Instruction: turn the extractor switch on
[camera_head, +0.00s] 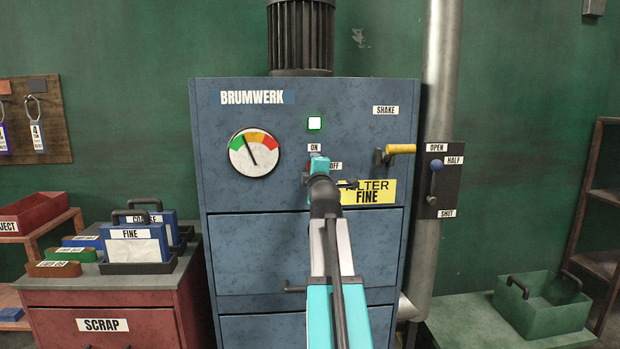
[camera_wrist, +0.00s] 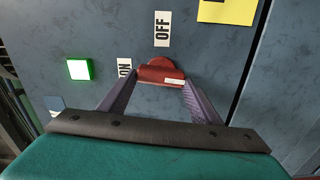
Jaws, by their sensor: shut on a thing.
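The extractor switch is a red knob (camera_wrist: 160,72) with a pale mark near one end, on the front of the blue-grey cabinet labelled BRUMWERK (camera_head: 355,255). My gripper (camera_wrist: 163,84) is shut on the knob, one purple-grey finger on each side of it. In the head view my gripper (camera_head: 318,166) hides most of the switch. The ON label (camera_head: 314,147) is above the switch and the OFF label (camera_head: 335,166) is to its right. I cannot tell clearly which label the knob points to. The square lamp (camera_head: 315,123) above is lit, white with a green rim.
A yellow lever (camera_head: 400,149) sticks out to the right, under SHAKE. A dial (camera_head: 254,153) is on the left. A pipe (camera_head: 440,90) with a blue-knobbed lever (camera_head: 436,166) stands right of the cabinet. A SCRAP cabinet (camera_head: 60,324) with boxes stands left.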

